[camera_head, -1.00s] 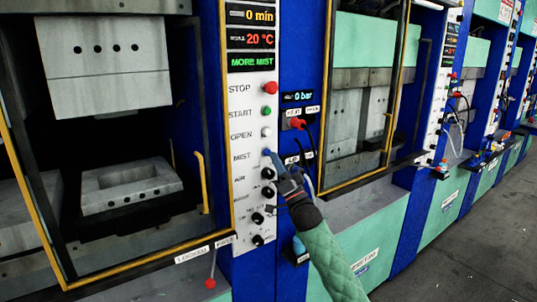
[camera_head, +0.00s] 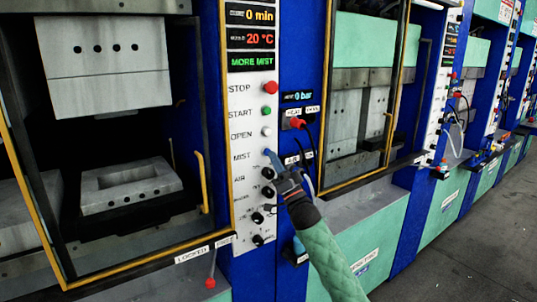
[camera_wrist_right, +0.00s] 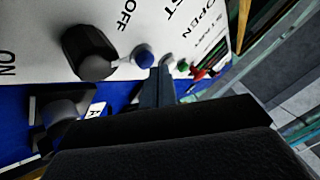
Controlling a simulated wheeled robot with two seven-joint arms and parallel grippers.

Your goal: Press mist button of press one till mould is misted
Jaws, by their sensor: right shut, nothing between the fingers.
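The control panel of the press (camera_head: 240,190) stands left of centre in the head view, with a MIST label. I cannot tell whether the tips touch the button. A green display (camera_head: 251,62) reads MORE MIST. The grey mould's lower half (camera_head: 130,187) and upper half (camera_head: 105,65) are apart. My left gripper is out of view.
Red stop (camera_head: 270,87), green start (camera_head: 269,112) and white open (camera_head: 267,132) buttons sit above MIST. Several black knobs, including one (camera_head: 268,173), sit below. A red-ended plug with black cables (camera_head: 298,123) is close to the right. More presses line up on the right.

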